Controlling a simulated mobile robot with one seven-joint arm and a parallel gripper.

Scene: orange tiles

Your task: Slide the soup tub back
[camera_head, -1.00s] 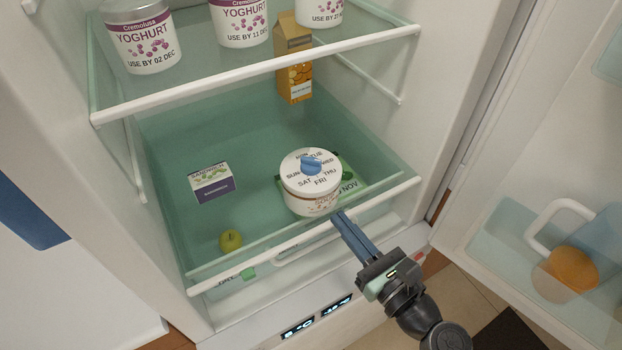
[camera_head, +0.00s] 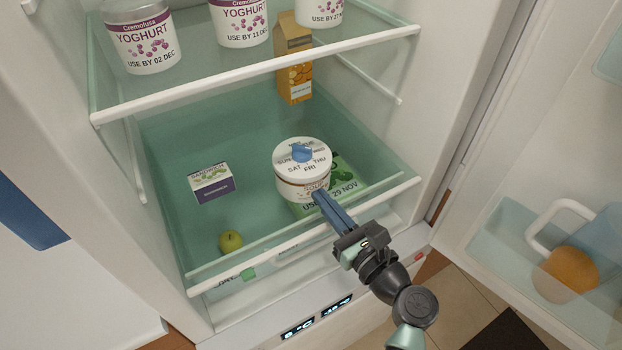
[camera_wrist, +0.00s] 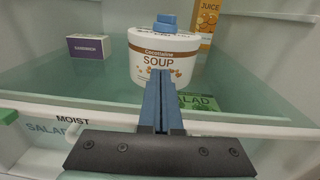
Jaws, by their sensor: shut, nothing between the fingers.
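The soup tub (camera_head: 302,176) is a white round tub with weekday names and a blue knob on its lid. In the wrist view the fingers (camera_wrist: 160,82) hide part of the label.
A sandwich box (camera_head: 211,182) and a green apple (camera_head: 231,240) lie to the left. A juice carton (camera_head: 294,62) stands behind. A glass shelf (camera_head: 250,66) with yoghurt tubs is above. The front rail (camera_head: 240,272) runs below my fingers.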

